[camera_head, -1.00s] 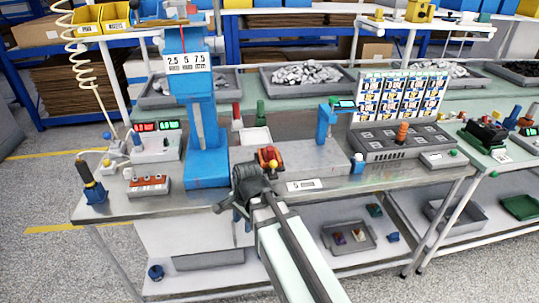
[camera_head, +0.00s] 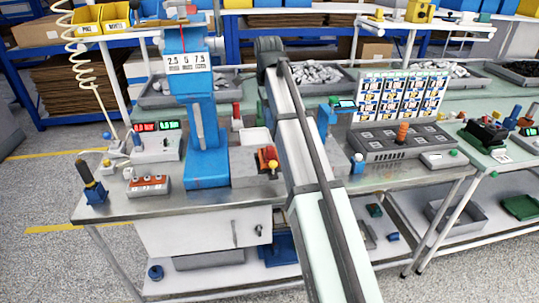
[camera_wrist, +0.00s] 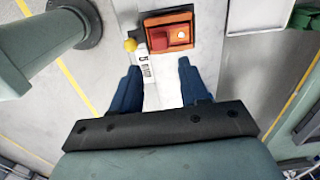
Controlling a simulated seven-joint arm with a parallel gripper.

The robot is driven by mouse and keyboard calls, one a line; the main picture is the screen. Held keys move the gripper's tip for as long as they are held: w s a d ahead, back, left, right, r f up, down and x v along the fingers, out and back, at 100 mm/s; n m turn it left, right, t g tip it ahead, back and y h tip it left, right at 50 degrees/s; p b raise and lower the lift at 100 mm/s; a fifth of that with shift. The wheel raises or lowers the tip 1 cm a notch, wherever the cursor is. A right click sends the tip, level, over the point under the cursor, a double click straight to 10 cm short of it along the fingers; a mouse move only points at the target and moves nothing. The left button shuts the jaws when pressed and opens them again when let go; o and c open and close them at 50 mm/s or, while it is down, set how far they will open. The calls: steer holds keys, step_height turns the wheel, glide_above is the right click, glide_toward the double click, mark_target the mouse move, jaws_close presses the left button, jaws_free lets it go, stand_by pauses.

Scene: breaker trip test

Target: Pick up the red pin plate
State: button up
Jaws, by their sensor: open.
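I cannot tell for certain which red part is the pin plate. My gripper (camera_wrist: 158,66) is open and empty, its two blue fingers apart over a pale surface. In the head view the gripper cannot be made out.
The blue press (camera_head: 208,130) stands left of the unit. A red-topped switch box (camera_head: 148,184) and red and green displays (camera_head: 156,126) are further left. A grey slotted block (camera_head: 403,142) and a card panel (camera_head: 402,95) stand to the right. My arm crosses the bench middle.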

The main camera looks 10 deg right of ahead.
mark_target(270, 148)
steer(key=shift+d+f, duration=0.15)
steer(key=shift+f, duration=3.05)
steer(key=shift+d+f, duration=0.15)
steer(key=shift+f, duration=3.05)
steer(key=shift+c, duration=0.3)
steer(key=c, duration=0.7)
steer(key=shift+r, duration=0.1)
steer(key=shift+c, duration=0.2)
